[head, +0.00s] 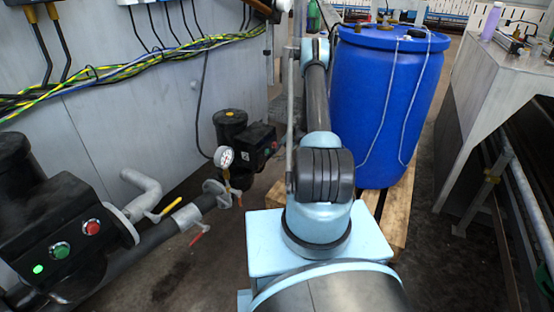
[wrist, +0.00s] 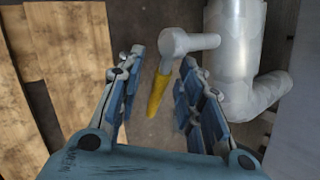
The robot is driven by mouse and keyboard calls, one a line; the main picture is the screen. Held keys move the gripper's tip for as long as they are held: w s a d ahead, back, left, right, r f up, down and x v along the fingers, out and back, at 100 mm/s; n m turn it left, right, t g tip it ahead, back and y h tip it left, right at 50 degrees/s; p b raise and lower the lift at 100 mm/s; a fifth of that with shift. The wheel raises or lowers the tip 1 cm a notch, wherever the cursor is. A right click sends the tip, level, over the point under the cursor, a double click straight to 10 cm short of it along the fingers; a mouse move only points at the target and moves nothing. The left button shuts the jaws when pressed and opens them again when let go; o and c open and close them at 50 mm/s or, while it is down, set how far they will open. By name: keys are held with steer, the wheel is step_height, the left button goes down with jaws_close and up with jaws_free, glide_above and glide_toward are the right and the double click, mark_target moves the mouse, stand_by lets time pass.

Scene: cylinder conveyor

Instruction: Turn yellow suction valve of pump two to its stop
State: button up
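In the wrist view my gripper (wrist: 163,62) is open, with gaps on both sides of a yellow valve handle (wrist: 158,95). The handle lies between the fingers in the picture, and I cannot tell its depth. It joins a grey stem (wrist: 180,41) on a thick grey pipe (wrist: 232,50). In the head view a yellow handle (head: 171,206) sits on the pipe of the near black pump (head: 45,222). A second black pump (head: 250,140) stands behind it, with a gauge (head: 224,157). I cannot tell which pump is pump two. My gripper is not visible there.
A blue drum (head: 385,105) stands on a wooden pallet (head: 400,210) at the right of my arm. A red handle (head: 200,232) sits on the lower pipe. Cables (head: 120,75) run along the grey cabinet. A wooden pallet (wrist: 75,50) fills the wrist view's left.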

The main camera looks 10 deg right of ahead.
steer(key=shift+a+f, duration=0.25)
steer(key=shift+f, duration=0.1)
